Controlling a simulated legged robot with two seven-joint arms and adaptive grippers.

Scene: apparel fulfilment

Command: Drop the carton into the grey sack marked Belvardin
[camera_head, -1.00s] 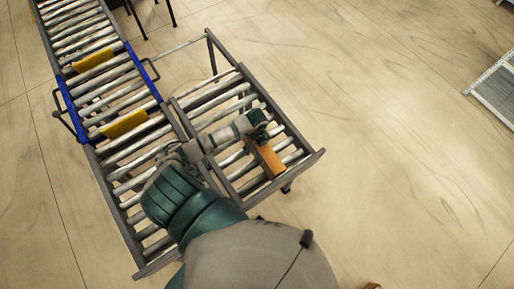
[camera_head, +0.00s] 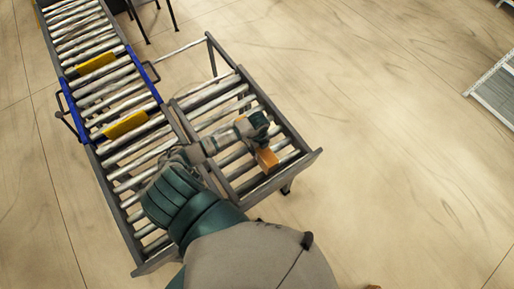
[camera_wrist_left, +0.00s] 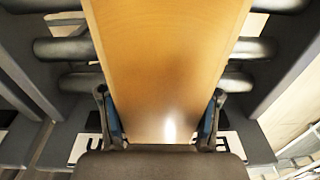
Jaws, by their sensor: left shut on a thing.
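The orange-brown carton (camera_head: 267,158) is at my left gripper (camera_head: 262,148), above the short roller section in the head view. In the left wrist view the carton (camera_wrist_left: 165,60) fills the middle. The left gripper (camera_wrist_left: 163,125) is shut on it, with one finger against each side. Rollers show behind the carton. No grey sack and no Belvardin marking show in these frames. My right gripper is not in view.
A long roller conveyor (camera_head: 137,272) with a blue-framed part (camera_head: 74,118) runs up the left. Yellow pieces (camera_head: 125,125) lie on it. The short roller section (camera_head: 300,165) has a raised rail at its far end. Open floor (camera_head: 400,160) lies to the right, with a grey rack (camera_head: 497,95) at the edge.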

